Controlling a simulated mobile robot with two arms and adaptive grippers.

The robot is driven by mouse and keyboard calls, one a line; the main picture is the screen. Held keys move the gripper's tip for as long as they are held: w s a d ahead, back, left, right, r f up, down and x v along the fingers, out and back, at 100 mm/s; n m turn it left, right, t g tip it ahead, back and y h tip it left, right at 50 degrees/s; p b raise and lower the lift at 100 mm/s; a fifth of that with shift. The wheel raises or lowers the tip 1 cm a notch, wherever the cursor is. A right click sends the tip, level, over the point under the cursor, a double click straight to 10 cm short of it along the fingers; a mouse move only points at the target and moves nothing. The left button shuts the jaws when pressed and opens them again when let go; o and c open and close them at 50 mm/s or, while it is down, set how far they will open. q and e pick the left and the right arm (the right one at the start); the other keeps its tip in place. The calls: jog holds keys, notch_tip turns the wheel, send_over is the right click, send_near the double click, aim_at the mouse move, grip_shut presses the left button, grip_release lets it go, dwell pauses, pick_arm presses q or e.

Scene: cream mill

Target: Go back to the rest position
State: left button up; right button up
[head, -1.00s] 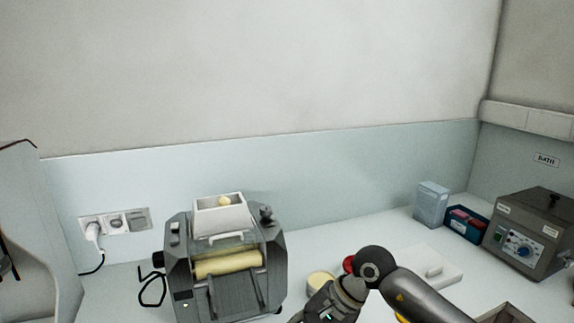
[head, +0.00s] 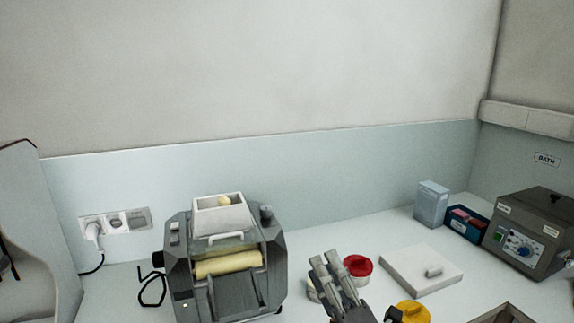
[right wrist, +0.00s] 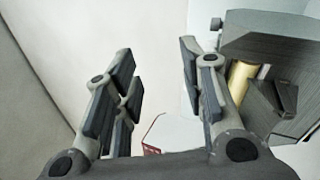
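My right gripper (head: 325,260) is at the bottom centre of the head view, pointing up, to the right of the mill. Its fingers also show in the right wrist view (right wrist: 157,58), spread apart with nothing between them. The grey mill (head: 185,297) stands on the counter with a pale yellow roller (head: 228,264) and a white hopper (head: 222,218) on top. A small cream lump (head: 224,201) shows in the hopper. The mill's grey body also shows at the right of the right wrist view (right wrist: 280,45). My left gripper is not in view.
A yellow-topped jar (head: 413,312), a white slab (head: 410,282), boxes (head: 432,205) and a bath unit (head: 525,235) stand right. A wall closes the back.

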jog(key=s+d+f+m+g+h, duration=0.4)
jog(key=d+f+m+h, duration=0.15)
jog(key=f+m, duration=0.35)
jog(key=s+d+f+m+g+h, duration=0.35)
jog(key=d+f+m, duration=0.35)
jog(key=f, duration=0.4)
jog(key=s+f+m+g, duration=0.3)
jog(key=s+f+g, duration=0.2)
jog(key=s, duration=0.5)
jog(key=s+f+m+g, duration=0.4)
jog(key=s+f+g, duration=0.15)
jog(key=s, duration=0.45)
notch_tip(320, 180, down, 29)
jog(key=s+b, duration=0.1)
jog(key=s, duration=0.1)
jog(key=s+d+f, duration=0.2)
jog(key=s+f, duration=0.6)
jog(key=s+d+f+g+b, duration=0.1)
jog(key=s+f, duration=0.7)
jog(key=shift+s+d+n+g, duration=0.15)
jog(key=shift+d+n+g, duration=0.15)
jog(key=shift+d, duration=0.1)
